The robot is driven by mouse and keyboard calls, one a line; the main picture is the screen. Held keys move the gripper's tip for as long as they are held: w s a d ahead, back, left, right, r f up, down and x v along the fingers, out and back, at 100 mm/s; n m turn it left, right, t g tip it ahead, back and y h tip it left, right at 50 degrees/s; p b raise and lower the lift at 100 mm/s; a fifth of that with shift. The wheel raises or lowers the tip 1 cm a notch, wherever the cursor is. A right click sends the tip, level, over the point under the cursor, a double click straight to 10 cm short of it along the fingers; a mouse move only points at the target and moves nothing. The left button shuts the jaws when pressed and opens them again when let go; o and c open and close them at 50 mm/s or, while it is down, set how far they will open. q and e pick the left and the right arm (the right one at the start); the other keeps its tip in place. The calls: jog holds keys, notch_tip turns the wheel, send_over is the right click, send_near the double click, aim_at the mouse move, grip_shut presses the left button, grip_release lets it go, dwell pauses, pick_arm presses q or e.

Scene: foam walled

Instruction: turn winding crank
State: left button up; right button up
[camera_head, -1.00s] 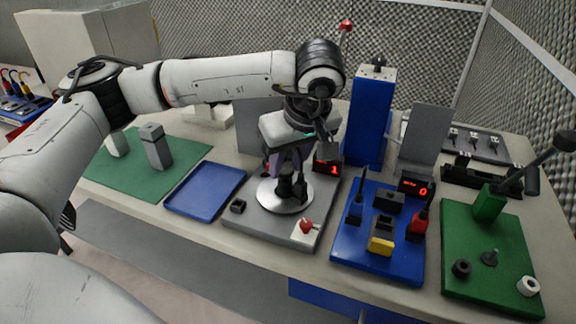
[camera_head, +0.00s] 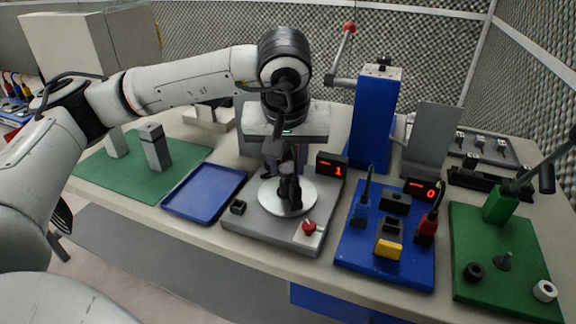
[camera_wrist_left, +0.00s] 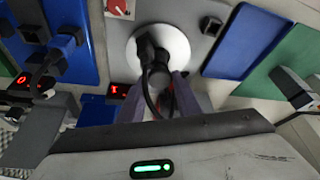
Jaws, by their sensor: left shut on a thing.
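A silver disc (camera_head: 268,196) sits on a grey base plate (camera_head: 246,237) near the middle of the bench. A black crank part (camera_head: 292,192) stands on the disc. My left gripper (camera_head: 284,168) points down over the disc, shut on the black part. In the left wrist view, its fingers (camera_wrist_left: 158,88) sit on both sides of the black part (camera_wrist_left: 152,48), with the disc (camera_wrist_left: 178,42) below. The fingers partly hide the grip. My right gripper is not in view.
The grey base carries a red knob (camera_head: 309,227) and a display (camera_head: 332,167) reading 1. A blue board (camera_head: 352,259) with plugs and a blue column (camera_head: 372,125) stand to the right. A blue tray (camera_head: 207,190) lies left. A green board (camera_head: 520,270) is far right.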

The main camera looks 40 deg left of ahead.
pick_arm(q)
jog(key=shift+m, duration=0.5)
jog(key=shift+b, duration=0.3)
jog(key=shift+a+m+t+h, duration=0.1)
jog(key=shift+m+t+h, duration=0.2)
jog(key=shift+m, duration=0.3)
jog(key=shift+b, duration=0.3)
jog(key=o, duration=1)
jog(key=v, duration=1)
jog(key=shift+r, duration=0.2)
jog(key=shift+s+f, duration=0.1)
jog(key=shift+s, duration=0.05)
